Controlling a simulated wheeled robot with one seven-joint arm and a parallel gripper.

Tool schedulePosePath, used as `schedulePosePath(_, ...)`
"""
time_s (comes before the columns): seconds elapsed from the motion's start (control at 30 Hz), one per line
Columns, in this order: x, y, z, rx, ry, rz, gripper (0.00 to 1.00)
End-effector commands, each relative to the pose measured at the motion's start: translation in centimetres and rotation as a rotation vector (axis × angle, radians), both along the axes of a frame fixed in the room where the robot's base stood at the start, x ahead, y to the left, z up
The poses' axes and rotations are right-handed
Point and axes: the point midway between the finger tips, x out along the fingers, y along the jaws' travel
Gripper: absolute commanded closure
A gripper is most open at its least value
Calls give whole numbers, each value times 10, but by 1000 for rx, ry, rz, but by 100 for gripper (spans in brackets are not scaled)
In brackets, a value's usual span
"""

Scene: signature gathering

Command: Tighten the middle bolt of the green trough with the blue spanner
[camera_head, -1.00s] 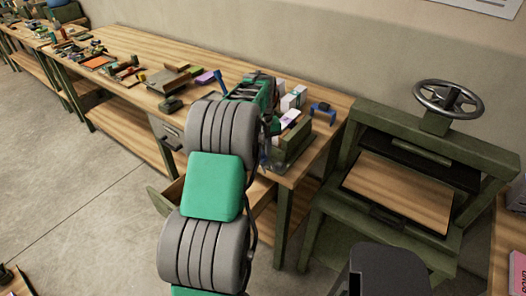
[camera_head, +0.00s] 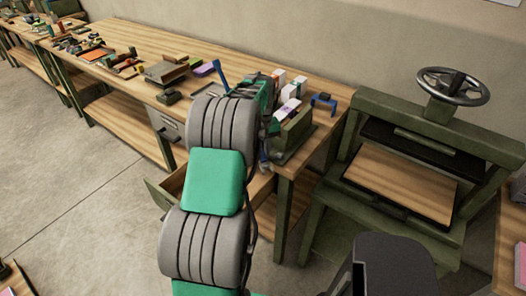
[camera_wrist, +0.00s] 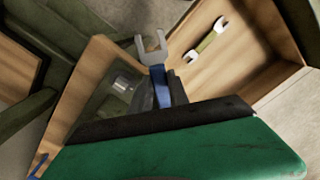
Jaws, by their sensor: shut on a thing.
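In the wrist view, my gripper (camera_wrist: 170,112) is shut on the blue spanner (camera_wrist: 162,90). The spanner's grey open-ended head points away from the jaws, above the open drawer. A dark green thing with a silver round part (camera_wrist: 122,86), perhaps a bolt of the trough, lies left of the spanner head and apart from it in the picture. In the head view, the green trough (camera_head: 293,135) stands at the right front of the bench, and my arm hides much of the area beside it. I cannot make out its middle bolt there.
Another spanner (camera_wrist: 207,42) with an olive handle lies in the open wooden drawer (camera_wrist: 262,85). Small boxes (camera_head: 289,91) and a blue clamp-like thing (camera_head: 323,99) stand behind the trough. A green press with a handwheel (camera_head: 453,86) is at the right. Tools crowd the bench's left.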

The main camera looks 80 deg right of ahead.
Motion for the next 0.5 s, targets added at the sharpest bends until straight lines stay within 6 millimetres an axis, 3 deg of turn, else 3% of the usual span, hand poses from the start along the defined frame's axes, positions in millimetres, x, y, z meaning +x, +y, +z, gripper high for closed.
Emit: schedulePosePath(0.5,26,7,3,-11,-3,-311,100)
